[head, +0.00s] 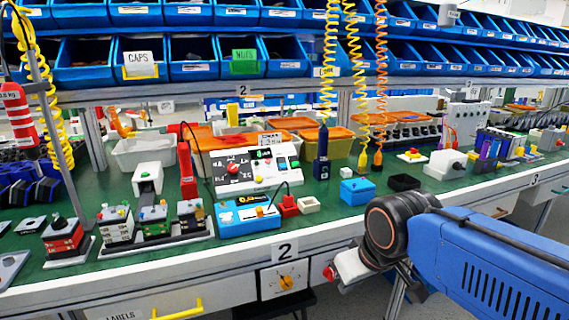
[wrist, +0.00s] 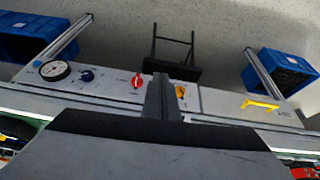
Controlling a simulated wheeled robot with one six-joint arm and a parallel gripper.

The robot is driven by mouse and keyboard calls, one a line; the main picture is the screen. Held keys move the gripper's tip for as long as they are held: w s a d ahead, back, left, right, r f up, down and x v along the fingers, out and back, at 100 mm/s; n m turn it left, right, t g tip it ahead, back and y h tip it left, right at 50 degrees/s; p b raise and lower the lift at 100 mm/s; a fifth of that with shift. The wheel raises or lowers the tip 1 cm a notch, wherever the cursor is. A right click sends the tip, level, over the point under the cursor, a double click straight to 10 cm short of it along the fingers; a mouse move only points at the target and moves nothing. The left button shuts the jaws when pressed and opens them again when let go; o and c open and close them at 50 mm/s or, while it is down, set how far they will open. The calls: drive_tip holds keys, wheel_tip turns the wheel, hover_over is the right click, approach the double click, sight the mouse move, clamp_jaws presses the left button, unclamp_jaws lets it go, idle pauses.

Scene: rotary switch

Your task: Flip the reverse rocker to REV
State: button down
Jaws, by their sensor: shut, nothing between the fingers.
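My gripper (wrist: 160,82) is shut and empty. In the wrist view its dark fingers reach up between a red knob (wrist: 137,80) on the left and an orange-yellow knob (wrist: 180,91) on the right. Both knobs sit on the bench's front. In the head view the orange-yellow knob (head: 285,282) is on a white plate below the "2" label, and the red knob (head: 328,272) is beside my gripper (head: 346,272). I cannot make out a rocker marked REV. A white control box (head: 258,170) on the bench has a red knob and small dark switches, too small to read.
A yellow drawer handle (head: 178,309) sticks out at lower left. The green bench top (head: 330,215) is crowded with boxes and modules; blue bins hang above.

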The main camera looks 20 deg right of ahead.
sight(284, 165)
drive_tip(key=w+r+n+t, duration=0.1)
drive_tip(key=w+r+n, duration=0.5)
drive_tip(key=w, duration=0.6)
drive_tip(key=w+d+r+n, duration=0.1)
drive_tip(key=w+r+n, duration=0.4)
drive_tip(key=w+r, duration=0.3)
drive_tip(key=w+r+n+t, duration=0.1)
drive_tip(key=w+r+n, duration=0.5)
drive_tip(key=w, duration=1)
drive_tip(key=shift+w+d+r+n+t, duration=0.3)
drive_tip(key=shift+d+r, duration=0.1)
drive_tip(key=shift+r, duration=0.45)
drive_tip(key=x, duration=1.4)
drive_tip(key=shift+a, duration=0.1)
drive_tip(key=shift+f, duration=0.25)
drive_tip(key=shift+r, duration=0.15)
drive_tip(key=shift+r, duration=0.65)
